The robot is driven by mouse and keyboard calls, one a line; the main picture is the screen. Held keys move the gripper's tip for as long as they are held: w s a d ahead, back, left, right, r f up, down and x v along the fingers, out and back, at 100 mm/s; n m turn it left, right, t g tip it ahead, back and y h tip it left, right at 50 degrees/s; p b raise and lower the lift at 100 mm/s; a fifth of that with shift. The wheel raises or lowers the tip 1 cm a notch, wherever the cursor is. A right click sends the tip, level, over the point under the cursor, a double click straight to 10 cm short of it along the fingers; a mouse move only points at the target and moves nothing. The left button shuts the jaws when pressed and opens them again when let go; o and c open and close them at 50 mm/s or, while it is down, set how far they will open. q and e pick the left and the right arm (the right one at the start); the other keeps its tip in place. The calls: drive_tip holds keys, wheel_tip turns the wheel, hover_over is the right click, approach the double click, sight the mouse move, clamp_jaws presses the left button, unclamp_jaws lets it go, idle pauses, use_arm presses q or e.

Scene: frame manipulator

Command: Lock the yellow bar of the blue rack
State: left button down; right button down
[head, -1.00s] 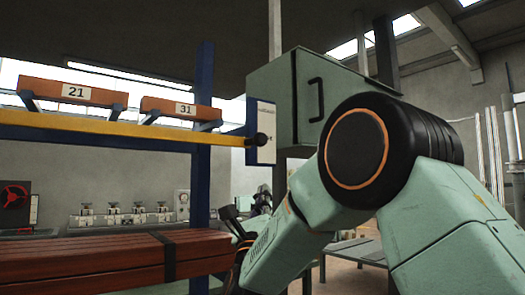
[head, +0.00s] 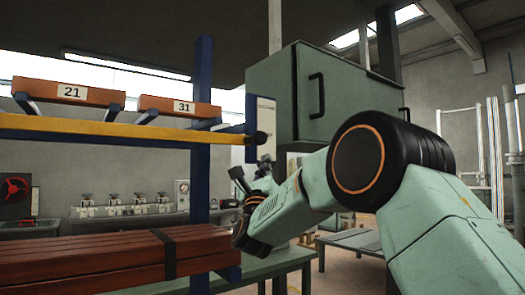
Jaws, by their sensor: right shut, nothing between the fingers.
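The yellow bar (head: 110,128) runs level across the left of the head view, in front of the blue rack (head: 203,165). Its right end has a black round knob (head: 260,137) beside a blue upright plate (head: 251,124). My right gripper (head: 238,178) is below the knob, to the right of the rack's blue post, apart from the bar. It is small and partly hidden by my own wrist; its fingers are shut and hold nothing. My left gripper is not in view.
Orange beams labelled 21 (head: 72,92) and 31 (head: 182,107) lie on blue rack arms above the bar. Stacked red-brown beams (head: 90,262) lie below it, close to my right gripper. A green cabinet (head: 325,95) hangs behind my right arm. A green table (head: 262,268) stands below.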

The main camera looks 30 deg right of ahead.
drive_tip(key=shift+w+a+r+p, duration=0.15)
drive_tip(key=shift+r, duration=0.5)
drive_tip(key=shift+w+a+r+p, duration=0.15)
drive_tip(key=shift+r, duration=0.45)
drive_tip(key=shift+d, duration=0.1)
wheel_tip(320, 180, up, 10)
drive_tip(key=p, duration=0.1)
drive_tip(key=shift+s+p, duration=0.15)
drive_tip(key=shift+p, duration=0.2)
